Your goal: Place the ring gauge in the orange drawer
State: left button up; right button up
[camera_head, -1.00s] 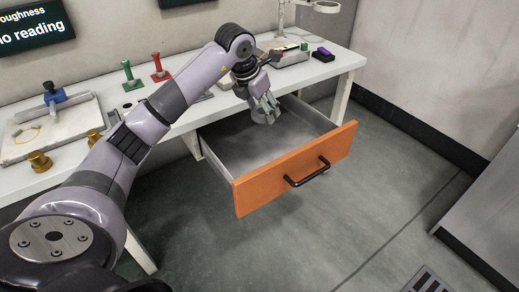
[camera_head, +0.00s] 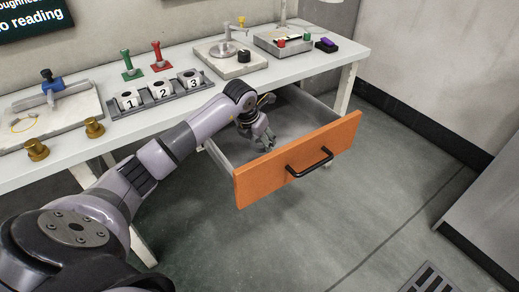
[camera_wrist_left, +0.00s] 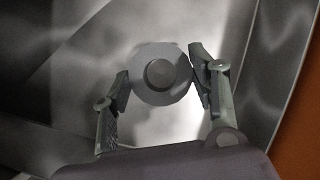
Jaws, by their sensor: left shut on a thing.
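The orange drawer (camera_head: 252,188) stands pulled out from under the white table, with its grey inside open to view. My left gripper (camera_head: 268,143) is inside the drawer, low between its walls, behind the orange front. In the left wrist view, my left gripper (camera_wrist_left: 160,85) is shut on the ring gauge (camera_wrist_left: 160,98), a grey disc with a darker round centre, one finger on each side. In the head view the ring gauge is hidden or too small to make out. My right gripper is not in view.
The white table (camera_head: 215,87) holds a rack (camera_head: 158,98) of numbered white pieces, green (camera_head: 128,65) and red (camera_head: 159,57) handled gauges, two brass pieces (camera_head: 93,127), and a stand on a pale plate (camera_head: 232,65). The floor before the drawer is clear.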

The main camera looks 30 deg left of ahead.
aim_at(260, 148)
pick_arm(q)
notch_tip(260, 148, down, 4)
jog(key=shift+r, duration=0.1)
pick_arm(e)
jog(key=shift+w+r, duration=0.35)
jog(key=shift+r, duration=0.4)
pick_arm(q)
jog(key=shift+f, duration=0.2)
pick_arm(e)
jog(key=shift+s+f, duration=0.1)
pick_arm(q)
jog(key=o, duration=1.3)
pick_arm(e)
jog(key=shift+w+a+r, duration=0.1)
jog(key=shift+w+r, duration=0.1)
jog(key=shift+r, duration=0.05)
pick_arm(q)
jog(key=shift+r, duration=0.1)
